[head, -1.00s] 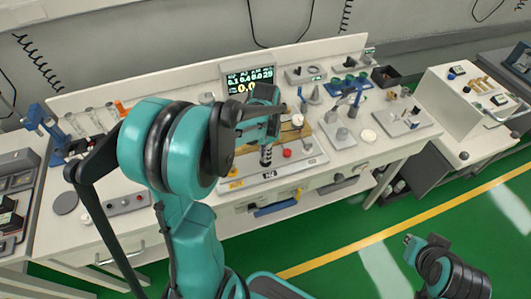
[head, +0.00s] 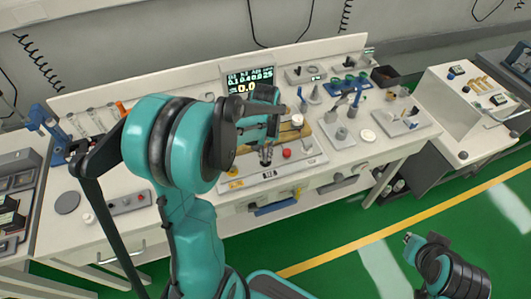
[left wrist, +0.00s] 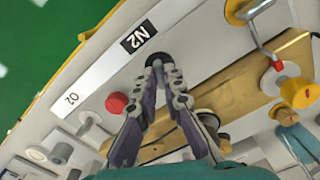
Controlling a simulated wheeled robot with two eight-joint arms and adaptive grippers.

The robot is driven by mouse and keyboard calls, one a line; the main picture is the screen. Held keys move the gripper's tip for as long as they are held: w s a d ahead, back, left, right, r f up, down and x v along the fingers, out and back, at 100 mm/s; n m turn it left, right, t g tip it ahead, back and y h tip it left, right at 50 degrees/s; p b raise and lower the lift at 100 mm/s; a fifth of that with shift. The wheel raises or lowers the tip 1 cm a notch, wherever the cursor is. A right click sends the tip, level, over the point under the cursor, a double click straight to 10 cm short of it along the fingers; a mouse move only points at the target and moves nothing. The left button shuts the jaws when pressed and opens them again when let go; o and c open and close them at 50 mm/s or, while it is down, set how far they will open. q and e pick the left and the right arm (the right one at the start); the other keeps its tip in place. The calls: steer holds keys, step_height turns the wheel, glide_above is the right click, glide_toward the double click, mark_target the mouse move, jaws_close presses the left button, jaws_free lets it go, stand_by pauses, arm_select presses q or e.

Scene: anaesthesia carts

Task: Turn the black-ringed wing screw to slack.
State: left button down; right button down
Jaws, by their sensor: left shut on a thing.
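My left gripper (head: 266,162) reaches down to the front of the white panel on the bench. In the left wrist view its fingertips (left wrist: 157,62) come together beside the N2 label (left wrist: 138,38). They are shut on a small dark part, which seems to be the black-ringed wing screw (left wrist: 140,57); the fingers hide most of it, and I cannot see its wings. A red knob (left wrist: 117,104) stands apart on the same panel; it also shows in the head view (head: 287,153). My right gripper (head: 409,239) is low at the right, over the floor, its jaws unclear.
A yellow knob (left wrist: 299,92) and a bent metal tube (left wrist: 262,38) stand near the wooden block (left wrist: 250,82). A lit display (head: 250,79) stands behind. Several small instruments crowd the bench to the right.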

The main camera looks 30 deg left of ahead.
arm_select(q)
steer(key=shift+n, duration=1.1)
steer(key=c, duration=1.6)
jaws_free()
steer(key=shift+c, duration=0.2)
step_height(320, 180, up, 12)
